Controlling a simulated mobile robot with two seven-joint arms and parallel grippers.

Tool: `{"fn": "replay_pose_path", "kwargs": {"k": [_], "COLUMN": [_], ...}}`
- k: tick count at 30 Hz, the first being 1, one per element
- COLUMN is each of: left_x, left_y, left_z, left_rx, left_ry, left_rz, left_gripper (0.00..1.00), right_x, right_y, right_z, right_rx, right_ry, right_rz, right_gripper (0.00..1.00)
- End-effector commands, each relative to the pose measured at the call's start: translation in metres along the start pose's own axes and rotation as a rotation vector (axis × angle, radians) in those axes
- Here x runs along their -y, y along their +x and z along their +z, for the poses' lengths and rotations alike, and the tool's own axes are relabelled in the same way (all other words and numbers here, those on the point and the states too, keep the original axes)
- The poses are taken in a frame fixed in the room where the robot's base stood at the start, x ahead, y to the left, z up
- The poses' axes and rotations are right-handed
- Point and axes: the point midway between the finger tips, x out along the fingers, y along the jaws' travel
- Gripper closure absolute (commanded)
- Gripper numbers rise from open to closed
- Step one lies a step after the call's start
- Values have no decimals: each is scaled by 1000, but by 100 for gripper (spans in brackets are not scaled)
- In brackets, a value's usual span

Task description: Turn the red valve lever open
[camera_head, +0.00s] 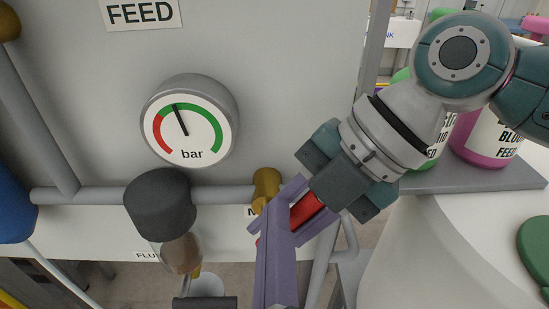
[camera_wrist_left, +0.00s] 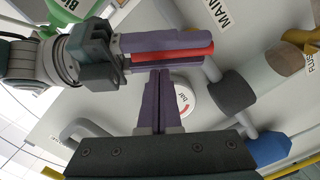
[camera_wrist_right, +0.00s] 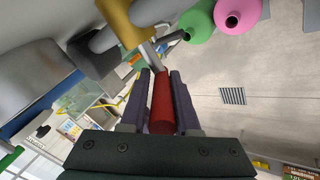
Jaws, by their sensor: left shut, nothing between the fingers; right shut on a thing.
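The red lever (camera_head: 305,208) slants near the brass valve (camera_head: 266,185) on the grey pipe under the gauge. My right gripper, coming in from the right, is shut around the red handle, which shows between its purple fingers (camera_wrist_right: 160,74) in the right wrist view (camera_wrist_right: 162,105). My left gripper (camera_head: 279,210) is shut and empty, its purple fingers pointing up in front of the lever and hiding part of it. In the left wrist view its closed fingers (camera_wrist_left: 159,75) are just beside the right gripper's fingers, with the red handle (camera_wrist_left: 170,52) between those; contact is unclear.
A pressure gauge (camera_head: 190,122) is on the panel above, its needle just left of upright. A dark grey cylindrical part (camera_head: 160,203) and a blue object (camera_head: 12,205) are at left. Bottles, one pink (camera_head: 490,137), stand on a grey shelf (camera_head: 470,178) at right.

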Motion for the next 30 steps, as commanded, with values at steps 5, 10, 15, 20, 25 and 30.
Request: {"fn": "replay_pose_path", "kwargs": {"k": [5,10,15,20,25,30], "left_x": [0,0,0,0,0,0], "left_y": [1,1,2,3,2,2], "left_z": [5,5,7,17,18,18], "left_rx": [0,0,-1,2,8,8], "left_ry": [2,1,14,61,62,62], "left_rz": [2,2,0,-3,-1,-1], "left_gripper": [100,100,100,100,100,100], "right_x": [9,9,9,9,9,8], "right_y": [3,3,3,3,4,4], "right_z": [4,4,4,4,4,3], "right_rx": [9,9,9,9,7,7], "right_ry": [10,10,11,10,10,8], "right_rz": [-20,-20,-20,-20,-21,-19], "right_gripper": [100,100,100,100,100,56]}}
